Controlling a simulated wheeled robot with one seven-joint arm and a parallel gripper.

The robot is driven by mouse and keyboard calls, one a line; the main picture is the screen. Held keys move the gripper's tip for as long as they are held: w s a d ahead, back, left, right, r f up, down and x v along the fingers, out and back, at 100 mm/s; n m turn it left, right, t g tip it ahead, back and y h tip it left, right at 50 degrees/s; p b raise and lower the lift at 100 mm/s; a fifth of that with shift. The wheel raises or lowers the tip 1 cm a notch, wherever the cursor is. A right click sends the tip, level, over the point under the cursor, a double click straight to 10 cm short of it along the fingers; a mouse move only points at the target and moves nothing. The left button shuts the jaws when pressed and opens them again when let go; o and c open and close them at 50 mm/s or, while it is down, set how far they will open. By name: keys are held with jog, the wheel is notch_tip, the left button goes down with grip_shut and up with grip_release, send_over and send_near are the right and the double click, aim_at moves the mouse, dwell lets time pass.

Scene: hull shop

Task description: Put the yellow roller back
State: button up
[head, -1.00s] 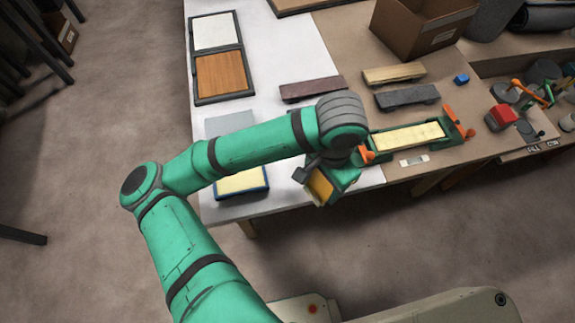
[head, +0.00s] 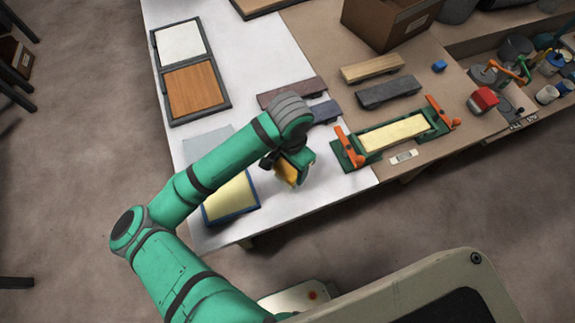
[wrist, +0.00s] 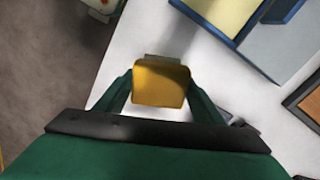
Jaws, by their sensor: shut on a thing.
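My gripper (head: 290,165) is shut on a yellow roller (head: 286,173), held above the white part of the bench. In the wrist view the yellow roller (wrist: 160,83) sits between the two green fingers of my gripper (wrist: 160,95). My gripper is just right of a blue-rimmed tray (head: 208,216) with a cream inside. This tray also shows in the wrist view (wrist: 239,38), at the upper right. My arm hides part of the tray in the head view.
A green fixture with orange levers (head: 432,105) holds a cream board (head: 395,132) to the right. A red block (head: 483,100) stands near several cups at right. The white bench front (head: 320,185) is clear.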

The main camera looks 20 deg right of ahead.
aim_at(289, 171)
jog(key=f, duration=0.1)
jog(key=w+f, duration=0.1)
jog(key=f, duration=0.1)
jog(key=shift+a+f, duration=0.1)
jog(key=shift+a, duration=0.05)
jog(key=shift+s+d+f, duration=0.25)
jog(key=shift+a, duration=0.1)
jog(key=shift+a, duration=0.1)
jog(key=o, duration=1.7)
jog(key=shift+f, duration=0.15)
